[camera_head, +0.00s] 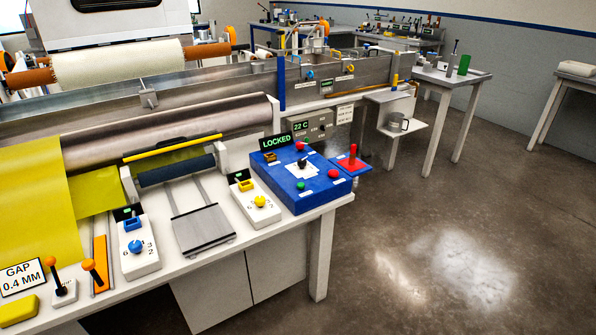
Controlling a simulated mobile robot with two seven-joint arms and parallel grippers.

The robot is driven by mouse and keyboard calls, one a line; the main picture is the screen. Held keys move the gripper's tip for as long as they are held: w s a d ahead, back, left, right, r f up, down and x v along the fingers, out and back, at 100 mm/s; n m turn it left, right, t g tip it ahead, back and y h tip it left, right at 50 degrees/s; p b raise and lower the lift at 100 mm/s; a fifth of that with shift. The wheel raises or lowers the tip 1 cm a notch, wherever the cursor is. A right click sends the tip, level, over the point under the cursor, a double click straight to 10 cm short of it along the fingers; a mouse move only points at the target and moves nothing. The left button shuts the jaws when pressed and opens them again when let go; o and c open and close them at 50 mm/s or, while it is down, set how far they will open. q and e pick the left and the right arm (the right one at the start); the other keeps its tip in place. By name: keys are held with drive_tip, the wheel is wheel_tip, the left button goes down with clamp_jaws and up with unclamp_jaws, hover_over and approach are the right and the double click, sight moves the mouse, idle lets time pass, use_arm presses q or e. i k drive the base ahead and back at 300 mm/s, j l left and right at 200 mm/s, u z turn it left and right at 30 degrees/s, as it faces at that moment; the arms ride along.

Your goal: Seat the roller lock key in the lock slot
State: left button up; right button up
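A blue control box (300,198) stands at the right end of the white table. A green-lit display reading LOCKED (275,142) stands at its back edge. A small orange-brown socket (270,157) sits just below the display; I cannot tell whether this is the lock slot. A red piece with an upright handle (351,162) rests on a small blue pad at the box's right side. It may be the roller lock key, but it is too small to be sure. Neither of my grippers is in view.
The blue box also carries a black lever (302,163) and red and green buttons. White boxes with a yellow knob (260,201) and a blue knob (135,246) stand to its left. A steel roller (170,125) lies behind. The floor (440,240) to the right is clear.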

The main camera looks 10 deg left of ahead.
sight(278, 168)
drive_tip(key=u, duration=0.25)
drive_tip(key=i+l+u, duration=0.2)
drive_tip(key=u, duration=0.25)
drive_tip(key=i+l+u, duration=0.25)
drive_tip(key=u, duration=0.2)
drive_tip(key=i+l, duration=0.05)
